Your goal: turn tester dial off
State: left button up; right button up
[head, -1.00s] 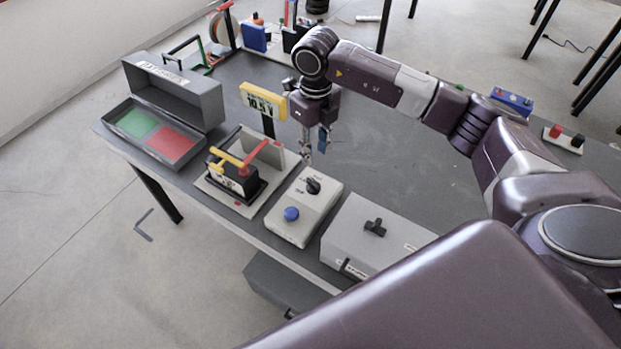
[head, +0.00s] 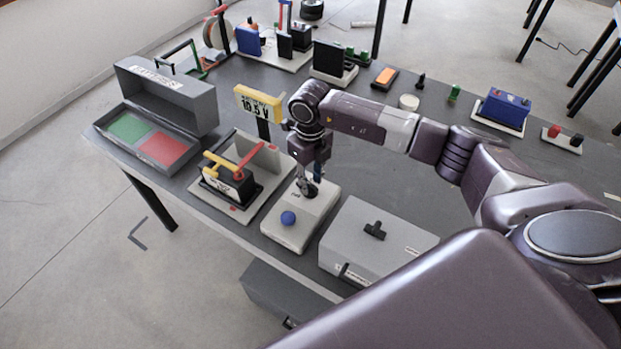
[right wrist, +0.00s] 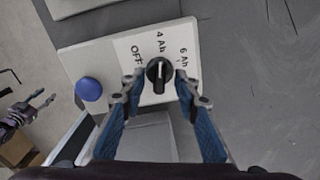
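The tester (head: 300,228) is a pale box with a blue button (head: 288,218) at its near end. Its black dial (right wrist: 158,72) shows in the right wrist view beside the printed marks OFF, 4 Ah and 6 Ah. A white line on the dial appears to point to 4 Ah. My right gripper (right wrist: 158,82) is open above the tester, with blue-padded fingers on either side of the dial. I cannot tell whether they touch it. In the head view this gripper (head: 309,188) partly hides the dial. My left gripper (right wrist: 44,98) shows small in the right wrist view, open and empty.
A battery on a stand (head: 228,182) with red and yellow clamps and a yellow meter reading 10.5 V (head: 258,103) is left of the tester. A grey case (head: 365,235) is close on its right. An open bin with green and red compartments (head: 187,150) stands far left.

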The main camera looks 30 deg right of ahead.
jog(key=shift+f, duration=0.4)
grip_shut()
